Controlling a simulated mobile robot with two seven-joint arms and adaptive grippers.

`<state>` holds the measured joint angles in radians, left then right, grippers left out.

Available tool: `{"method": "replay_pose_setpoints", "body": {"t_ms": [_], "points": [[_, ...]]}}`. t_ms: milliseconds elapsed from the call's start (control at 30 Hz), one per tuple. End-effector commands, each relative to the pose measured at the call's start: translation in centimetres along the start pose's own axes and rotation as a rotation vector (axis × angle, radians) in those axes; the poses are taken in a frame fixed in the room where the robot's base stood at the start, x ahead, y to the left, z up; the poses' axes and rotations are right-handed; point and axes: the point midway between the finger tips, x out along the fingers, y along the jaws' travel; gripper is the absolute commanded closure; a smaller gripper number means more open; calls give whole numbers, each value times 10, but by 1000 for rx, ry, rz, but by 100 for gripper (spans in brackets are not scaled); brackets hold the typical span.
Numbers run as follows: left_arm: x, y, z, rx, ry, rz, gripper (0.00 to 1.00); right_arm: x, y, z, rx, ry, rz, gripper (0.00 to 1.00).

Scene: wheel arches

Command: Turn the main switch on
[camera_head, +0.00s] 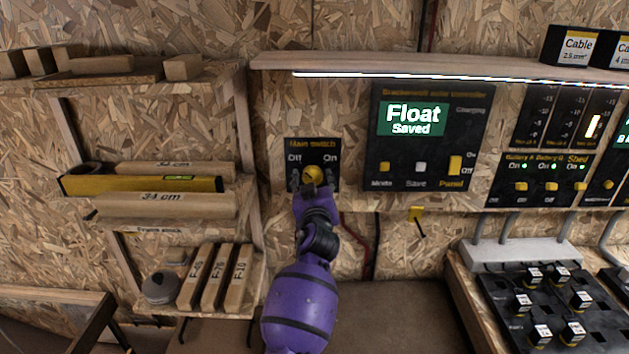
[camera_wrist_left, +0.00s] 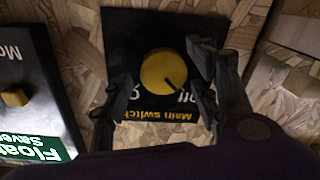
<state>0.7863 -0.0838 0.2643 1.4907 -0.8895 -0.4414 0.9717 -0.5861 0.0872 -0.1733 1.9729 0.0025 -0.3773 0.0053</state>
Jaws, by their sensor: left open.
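The main switch is a black panel (camera_head: 312,150) on the chipboard wall, labelled Off on the left and On on the right, with a round yellow knob (camera_head: 313,173). In the left wrist view the panel (camera_wrist_left: 125,30) appears upside down, and the knob's dark mark (camera_wrist_left: 163,72) points towards the Off label. My left gripper (camera_head: 312,182) is in front of the panel with its fingers apart. In the left wrist view the open fingers of the gripper (camera_wrist_left: 160,88) stand on either side of the knob. I cannot tell whether they touch it. My right gripper is not in view.
A controller panel (camera_head: 428,155) reading "Float Saved" sits just right of the switch. A lit shelf (camera_head: 400,66) runs above. A wooden rack (camera_head: 242,120) with a yellow level (camera_head: 140,185) stands left. Battery switches (camera_head: 540,170) and a black tray (camera_head: 550,300) are at right.

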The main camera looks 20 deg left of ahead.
Motion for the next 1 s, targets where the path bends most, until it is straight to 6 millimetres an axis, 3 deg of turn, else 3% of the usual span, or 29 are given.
{"method": "replay_pose_setpoints", "body": {"t_ms": [333,667,1000], "points": [[6,0,0,-1,0,0,45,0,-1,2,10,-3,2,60],[6,0,0,-1,0,1,87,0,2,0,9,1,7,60],[6,1,1,50,1,3,88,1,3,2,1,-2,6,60]]}}
